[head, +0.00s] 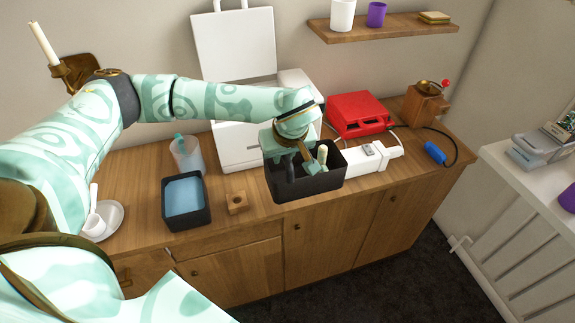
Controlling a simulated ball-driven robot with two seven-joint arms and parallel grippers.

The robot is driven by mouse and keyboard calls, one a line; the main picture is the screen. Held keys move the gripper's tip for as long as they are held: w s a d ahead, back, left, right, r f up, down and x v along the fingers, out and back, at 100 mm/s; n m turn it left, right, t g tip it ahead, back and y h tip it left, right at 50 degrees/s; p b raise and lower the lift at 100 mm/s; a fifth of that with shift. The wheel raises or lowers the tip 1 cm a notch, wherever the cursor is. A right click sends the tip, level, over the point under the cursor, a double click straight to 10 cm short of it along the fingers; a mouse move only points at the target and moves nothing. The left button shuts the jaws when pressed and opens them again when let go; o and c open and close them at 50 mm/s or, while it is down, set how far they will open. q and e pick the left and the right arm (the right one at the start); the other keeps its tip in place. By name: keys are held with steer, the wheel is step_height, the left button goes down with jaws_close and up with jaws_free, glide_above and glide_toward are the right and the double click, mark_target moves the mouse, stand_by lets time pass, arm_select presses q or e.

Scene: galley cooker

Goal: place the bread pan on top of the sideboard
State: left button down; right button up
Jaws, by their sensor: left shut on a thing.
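The bread pan (307,186) is a black, open-topped box in the middle of the head view. My left gripper (300,165) reaches down into its opening and is shut on it; its fingertips are partly hidden by the pan. The pan looks upright and overlaps the front edge of the sideboard (250,212); whether its base touches the wood or hangs just above it I cannot tell. The sideboard has a wooden top and wooden doors. My right gripper is not in view.
A white machine (235,145) with raised lid stands behind the pan. A black tub with blue contents (186,218), a wooden block (236,203) and a clear cup (187,153) are left. A white power strip (370,160), red case (358,114) and wooden grinder (424,103) are right.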

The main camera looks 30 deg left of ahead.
arm_select(q)
steer(key=w+a+f+b, duration=0.1)
steer(key=w+a+f, duration=0.1)
steer(key=f, duration=0.3)
steer(key=w+a+f+b, duration=0.2)
steer(key=w+f, duration=0.3)
steer(key=shift+w+a+f, duration=0.15)
steer(key=shift+a+f, duration=0.1)
steer(key=shift+a, duration=0.05)
steer(key=shift+f, duration=0.15)
steer(key=c, duration=1.3)
jaws_free()
steer(key=p+v, duration=0.2)
steer(key=v, duration=1)
steer(key=shift+a+p, duration=0.1)
steer(key=shift+p, duration=0.3)
